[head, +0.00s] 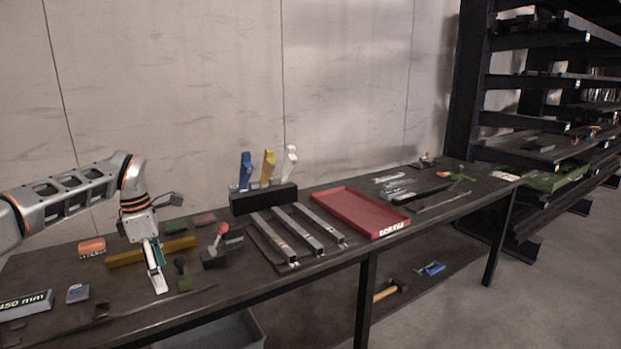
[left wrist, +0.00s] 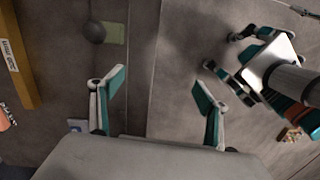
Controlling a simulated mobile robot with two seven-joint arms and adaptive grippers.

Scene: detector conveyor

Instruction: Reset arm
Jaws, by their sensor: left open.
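My left arm comes in from the left in the head view. Its gripper (head: 157,278) points down over the left part of the dark workbench (head: 210,290). In the left wrist view this gripper (left wrist: 160,89) has its two teal-lined fingers spread, with nothing between them. In the left wrist view my right gripper (left wrist: 221,51) shows at the right, over the grey floor. Its fingers stand apart and look empty. My right arm is not in the head view.
Near the left gripper are a yellow bar (head: 125,257), a red-knobbed block (head: 215,250) and a green block (head: 183,281). Metal rails (head: 310,228), a red tray (head: 358,211) and a black holder (head: 262,199) stand farther right. A black shelf (head: 467,75) stands beyond.

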